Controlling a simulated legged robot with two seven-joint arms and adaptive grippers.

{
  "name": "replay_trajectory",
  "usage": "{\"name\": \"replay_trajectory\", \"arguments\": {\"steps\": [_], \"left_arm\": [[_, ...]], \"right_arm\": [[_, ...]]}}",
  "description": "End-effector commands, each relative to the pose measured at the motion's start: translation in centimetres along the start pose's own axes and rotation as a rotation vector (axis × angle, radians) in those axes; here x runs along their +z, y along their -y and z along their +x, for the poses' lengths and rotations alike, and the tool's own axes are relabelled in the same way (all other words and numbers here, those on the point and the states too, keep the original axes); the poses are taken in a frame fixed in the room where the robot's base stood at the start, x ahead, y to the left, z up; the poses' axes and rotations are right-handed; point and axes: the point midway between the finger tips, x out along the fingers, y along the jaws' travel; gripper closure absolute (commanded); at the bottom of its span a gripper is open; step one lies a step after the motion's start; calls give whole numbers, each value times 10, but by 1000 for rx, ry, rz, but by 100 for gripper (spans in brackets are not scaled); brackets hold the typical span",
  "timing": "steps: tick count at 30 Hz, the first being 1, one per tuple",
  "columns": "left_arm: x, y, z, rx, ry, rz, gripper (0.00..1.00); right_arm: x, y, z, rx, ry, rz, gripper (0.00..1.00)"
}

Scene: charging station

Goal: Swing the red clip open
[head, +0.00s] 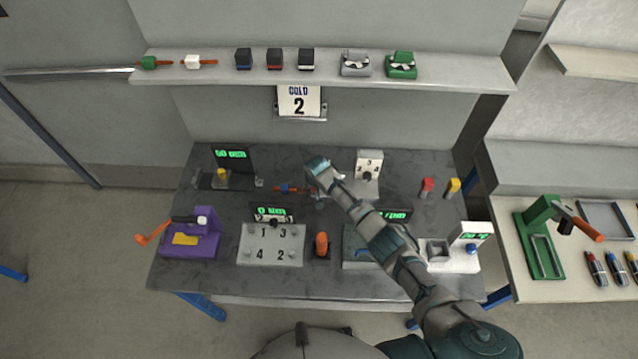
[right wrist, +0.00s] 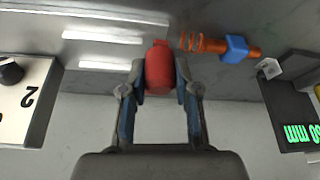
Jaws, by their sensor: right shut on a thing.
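The red clip (right wrist: 159,70) shows in the right wrist view as a rounded red piece. My right gripper (right wrist: 160,82) is shut on it, with one finger on each side. In the head view my right arm reaches up from the lower right to the middle of the dark table, and the gripper (head: 318,168) is there at its far end. The clip cannot be made out in the head view, where the gripper and arm cover that spot. My left gripper is not in view.
An orange coil with a blue block (right wrist: 235,47) lies close beside the clip. A numbered dial box (head: 368,164) and a green display (head: 234,156) stand nearby. A numbered panel (head: 270,245) and a purple device (head: 190,232) are at the front of the table (head: 225,285).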

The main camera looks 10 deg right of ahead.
Motion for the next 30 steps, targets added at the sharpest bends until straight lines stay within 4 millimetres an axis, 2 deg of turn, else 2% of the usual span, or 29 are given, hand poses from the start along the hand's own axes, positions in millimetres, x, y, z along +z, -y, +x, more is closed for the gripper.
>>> {"name": "replay_trajectory", "arguments": {"steps": [1,13,14,16,26,30], "left_arm": [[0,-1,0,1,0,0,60],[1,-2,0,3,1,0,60],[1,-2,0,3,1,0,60],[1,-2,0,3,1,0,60],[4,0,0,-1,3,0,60],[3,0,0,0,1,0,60]], "right_arm": [[-6,1,-4,1,-13,5,100],[-7,2,-4,3,-15,8,100],[-7,2,-4,3,-15,8,63],[-7,2,-4,3,-14,8,45],[-3,1,-2,5,-5,7,45],[-3,1,-11,4,-5,7,45]]}}
